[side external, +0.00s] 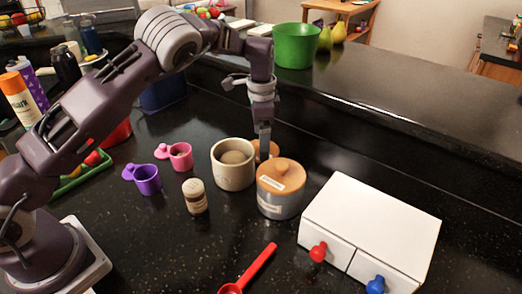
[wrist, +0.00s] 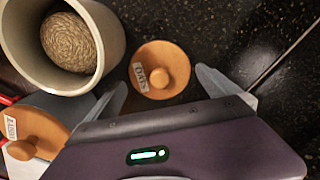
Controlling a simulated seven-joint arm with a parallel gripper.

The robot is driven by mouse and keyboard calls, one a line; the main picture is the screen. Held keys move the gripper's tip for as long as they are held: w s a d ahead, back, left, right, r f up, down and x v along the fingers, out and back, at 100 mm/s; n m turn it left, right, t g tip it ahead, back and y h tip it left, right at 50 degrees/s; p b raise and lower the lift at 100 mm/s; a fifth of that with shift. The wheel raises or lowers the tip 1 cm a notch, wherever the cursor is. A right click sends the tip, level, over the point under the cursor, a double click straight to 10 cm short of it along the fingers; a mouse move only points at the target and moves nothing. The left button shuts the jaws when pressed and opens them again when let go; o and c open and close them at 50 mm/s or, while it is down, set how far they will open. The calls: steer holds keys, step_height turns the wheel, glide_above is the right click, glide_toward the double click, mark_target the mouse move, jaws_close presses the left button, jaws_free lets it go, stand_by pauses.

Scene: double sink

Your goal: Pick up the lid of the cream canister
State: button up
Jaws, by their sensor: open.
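A round wooden lid with a knob and a pale label (wrist: 160,70) lies between my gripper's fingertips in the wrist view. In the side view, part of this lid (side external: 273,149) shows behind the grey canister (side external: 279,203); what is under it is hidden. My gripper (wrist: 165,86) is open and empty, pointing down above the lid, one finger to each side. It also shows in the side view (side external: 264,146). The grey canister wears another labelled wooden lid (side external: 281,175), which shows at the wrist view's lower left (wrist: 38,135). An open cream pot (side external: 233,176) stands left of it.
A twine ball (wrist: 69,43) sits in the cream pot. A small brown-and-white jar (side external: 195,196), purple cup (side external: 147,181) and pink cup (side external: 181,157) stand left. A white drawer box (side external: 372,225) is right. A raised ledge (side external: 370,90) runs behind.

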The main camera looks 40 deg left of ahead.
steer(key=shift+f, duration=0.95)
steer(key=c, duration=1.1)
steer(key=shift+o, duration=0.2)
step_height(320, 180, up, 10)
steer(key=shift+s+f, duration=0.15)
steer(key=s+r+m, duration=0.3)
steer(key=s+r, duration=0.3)
steer(key=s, duration=0.6)
step_height(320, 180, down, 7)
steer(key=shift+w+d+r, duration=0.15)
steer(key=shift+w+d, duration=0.15)
